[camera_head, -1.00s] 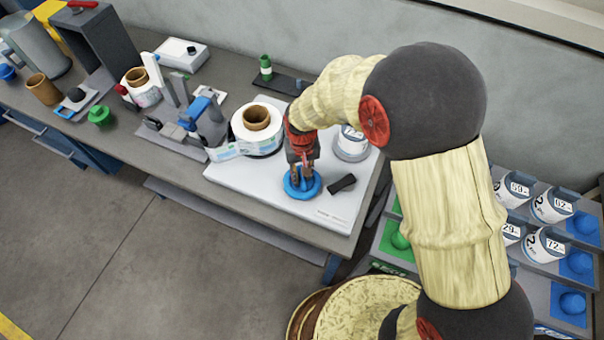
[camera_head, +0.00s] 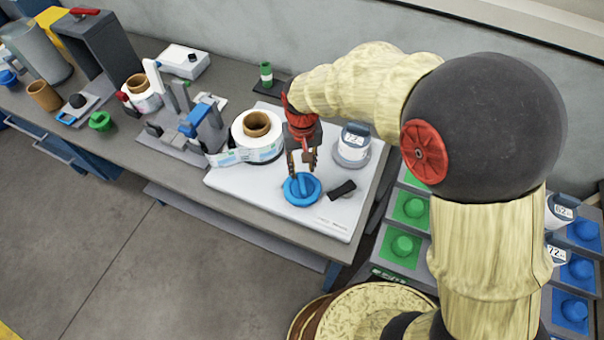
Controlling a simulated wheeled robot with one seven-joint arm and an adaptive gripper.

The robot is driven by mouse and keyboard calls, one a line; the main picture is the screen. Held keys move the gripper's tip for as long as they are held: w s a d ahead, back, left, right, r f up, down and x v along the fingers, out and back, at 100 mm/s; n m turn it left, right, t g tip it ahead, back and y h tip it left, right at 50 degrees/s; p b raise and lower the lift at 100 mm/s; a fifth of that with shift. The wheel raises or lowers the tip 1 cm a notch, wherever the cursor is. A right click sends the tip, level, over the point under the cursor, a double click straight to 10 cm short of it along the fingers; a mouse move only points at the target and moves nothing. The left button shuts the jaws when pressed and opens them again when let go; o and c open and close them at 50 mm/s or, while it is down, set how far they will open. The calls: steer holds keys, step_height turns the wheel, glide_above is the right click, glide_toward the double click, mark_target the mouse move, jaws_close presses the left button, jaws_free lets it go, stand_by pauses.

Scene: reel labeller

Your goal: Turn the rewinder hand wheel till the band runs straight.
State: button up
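The rewinder hand wheel is a blue disc with a raised bar across it (camera_head: 302,189), on the front part of a white base plate (camera_head: 240,190). My gripper (camera_head: 301,168) is just above and behind the wheel, pointing down, with its fingers apart and nothing between them. It seems clear of the wheel. The label roll (camera_head: 268,147) with a brown core stands behind and left of the wheel. The printed band (camera_head: 226,158) runs from the roll left toward the labeller unit (camera_head: 198,125). I cannot tell from here whether the band runs straight.
A black handle (camera_head: 342,190) lies right of the wheel. A white labelled pot (camera_head: 355,140) stands behind it on a round pad. A green-and-white bottle (camera_head: 266,75) is at the back. Racks with green (camera_head: 402,245) and blue (camera_head: 574,310) holders stand to the right.

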steer(key=shift+r, duration=1.45)
